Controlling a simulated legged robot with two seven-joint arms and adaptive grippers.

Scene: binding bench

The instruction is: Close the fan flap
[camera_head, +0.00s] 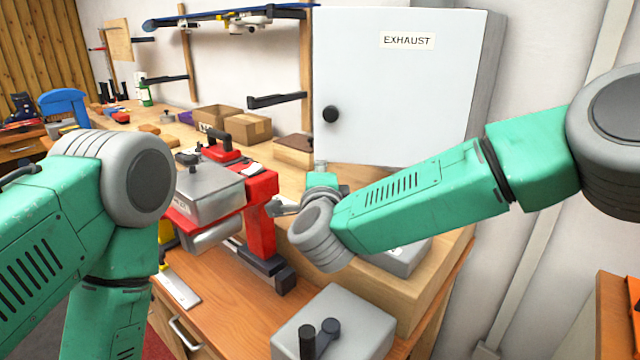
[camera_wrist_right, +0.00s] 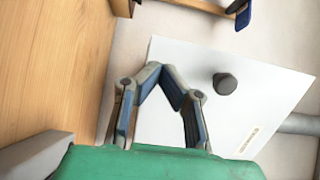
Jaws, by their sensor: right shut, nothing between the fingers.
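The fan flap (camera_head: 400,90) is a pale grey-white panel marked EXHAUST, with a round black knob (camera_head: 331,114) at its lower left. It stands upright at the front of a wall box; I cannot tell whether it is fully against the box. The flap also shows in the right wrist view (camera_wrist_right: 175,125), with its knob (camera_wrist_right: 225,84). My right gripper (camera_wrist_right: 158,68) is shut and empty, its tips apart from the knob in the picture. In the head view it is largely hidden by its own wrist, below the flap. My left gripper is out of view.
A red and grey machine (camera_head: 262,215) stands on the wooden bench left of my right wrist. A grey box with a black handle (camera_head: 335,335) is at the front. Cardboard boxes (camera_head: 248,127) lie behind. A blue shelf (camera_head: 215,20) runs along the wall.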

